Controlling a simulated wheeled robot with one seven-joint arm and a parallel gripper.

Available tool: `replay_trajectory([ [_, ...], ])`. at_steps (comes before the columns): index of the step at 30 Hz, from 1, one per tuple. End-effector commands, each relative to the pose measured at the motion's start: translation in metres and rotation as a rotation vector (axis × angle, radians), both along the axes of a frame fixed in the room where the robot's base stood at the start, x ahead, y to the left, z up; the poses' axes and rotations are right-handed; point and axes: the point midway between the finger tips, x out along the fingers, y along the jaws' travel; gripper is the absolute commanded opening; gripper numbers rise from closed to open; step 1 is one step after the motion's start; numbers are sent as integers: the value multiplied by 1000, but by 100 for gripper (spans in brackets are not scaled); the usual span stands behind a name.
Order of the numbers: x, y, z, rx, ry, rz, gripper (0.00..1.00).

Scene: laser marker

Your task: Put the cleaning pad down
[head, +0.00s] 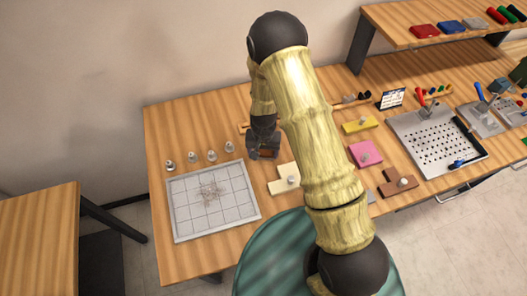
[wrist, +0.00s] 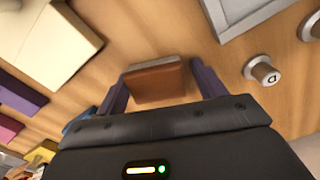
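In the head view my gripper (head: 263,152) points down low over the table, right of the gridded plate; the pad is mostly hidden there by the dark fingers. I cannot tell whether the pad touches the table.
The wooden table (head: 190,120) holds a gridded plate (head: 182,222) with a dark scribble. Several small metal knobs (head: 211,156) stand behind it. A cream block (head: 282,187), pink block (head: 366,153) and yellow block (head: 352,127) lie to the right. A perforated plate (head: 412,122) is farther right.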

Motion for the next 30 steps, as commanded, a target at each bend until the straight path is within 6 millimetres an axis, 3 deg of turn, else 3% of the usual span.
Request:
replay_trajectory([
  [1, -6, -8, -8, -12, 17, -4, 81],
  [8, -6, -10, -9, -15, 19, -6, 81],
  [16, -6, -10, 4, -15, 18, -8, 81],
  [30, -3, -5, 77, -7, 7, -3, 81],
])
